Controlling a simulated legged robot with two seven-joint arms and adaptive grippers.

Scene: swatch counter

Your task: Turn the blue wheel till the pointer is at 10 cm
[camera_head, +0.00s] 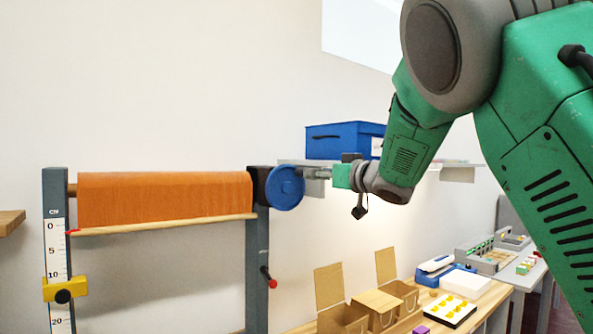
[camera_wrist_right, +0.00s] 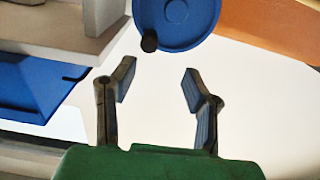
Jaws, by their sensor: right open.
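The blue wheel (camera_head: 286,187) sits at the right end of the orange cloth roll (camera_head: 165,196). In the right wrist view the wheel (camera_wrist_right: 185,20) is beyond the fingertips, with its black knob (camera_wrist_right: 150,43) at the rim. My right gripper (camera_head: 320,172) is beside the wheel; its open fingers (camera_wrist_right: 158,84) have nothing between them and look apart from the knob. The small red pointer (camera_head: 72,232) is just below 0 on the white cm scale (camera_head: 54,248), well above the 10 mark. My left gripper is not in view.
A yellow clamp with a black knob (camera_head: 64,290) is on the scale post below 10. A red-tipped lever (camera_head: 267,276) is on the right post. A blue box (camera_head: 340,140) is on a shelf behind my right gripper. Open cartons (camera_head: 343,318) stand on the bench below.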

